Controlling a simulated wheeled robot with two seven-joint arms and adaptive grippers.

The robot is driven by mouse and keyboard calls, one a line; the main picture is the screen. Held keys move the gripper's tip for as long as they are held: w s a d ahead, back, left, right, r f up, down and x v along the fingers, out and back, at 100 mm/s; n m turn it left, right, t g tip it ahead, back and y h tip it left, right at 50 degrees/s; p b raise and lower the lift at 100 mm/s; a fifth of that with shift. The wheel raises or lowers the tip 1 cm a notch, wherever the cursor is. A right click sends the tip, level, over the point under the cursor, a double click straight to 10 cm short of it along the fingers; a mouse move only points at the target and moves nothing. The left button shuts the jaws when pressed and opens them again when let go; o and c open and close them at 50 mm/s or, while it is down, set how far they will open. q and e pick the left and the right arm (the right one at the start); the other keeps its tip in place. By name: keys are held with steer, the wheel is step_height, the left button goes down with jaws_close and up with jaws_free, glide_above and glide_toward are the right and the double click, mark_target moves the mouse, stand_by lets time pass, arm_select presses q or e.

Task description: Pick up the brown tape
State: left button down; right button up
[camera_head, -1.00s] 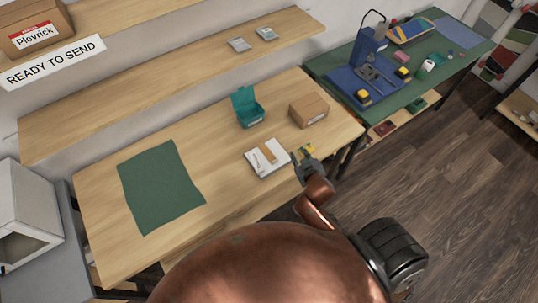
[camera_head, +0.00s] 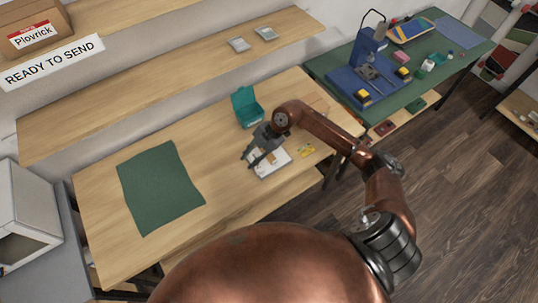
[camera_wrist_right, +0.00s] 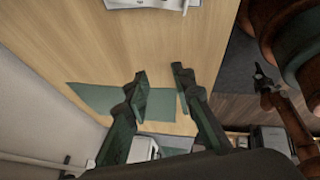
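No roll of brown tape can be made out clearly. A brown strip lies on a white box or pad (camera_head: 272,169) near the front edge of the wooden table, and my right gripper partly hides it. My right gripper (camera_head: 249,160) is over the left part of this white item in the head view. In the right wrist view its two fingers (camera_wrist_right: 159,74) are spread apart with nothing between them. The edge of a white item (camera_wrist_right: 150,3) shows at the top of that view. My left gripper is not in view.
A green mat (camera_head: 160,187) lies on the table's left side. An open teal box (camera_head: 249,111) stands behind my gripper. A small yellow item (camera_head: 307,150) lies right of the white item. My right arm mostly hides a cardboard box. A green workbench (camera_head: 465,65) stands at the back right.

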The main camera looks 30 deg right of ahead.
mark_target(275, 160)
steer(key=d+h, duration=0.1)
steer(key=d, duration=0.2)
steer(key=d+m+g+h, duration=0.1)
steer(key=d+h, duration=0.1)
steer(key=d, duration=0.2)
steer(key=d+f+m+h, duration=0.1)
steer(key=d, duration=0.2)
steer(key=shift+s+d+g, duration=0.3)
steer(key=shift+d, duration=0.05)
steer(key=shift+d+f+h, duration=0.15)
steer(key=shift+d+f, duration=0.05)
steer(key=shift+f, duration=0.35)
steer(key=shift+d+f+h, duration=0.15)
steer(key=shift+f, duration=0.4)
step_height(275, 160, down, 6)
steer(key=shift+w+a+r, duration=0.1)
steer(key=shift+r, duration=0.1)
steer(key=shift+c, duration=0.3)
jaws_close()
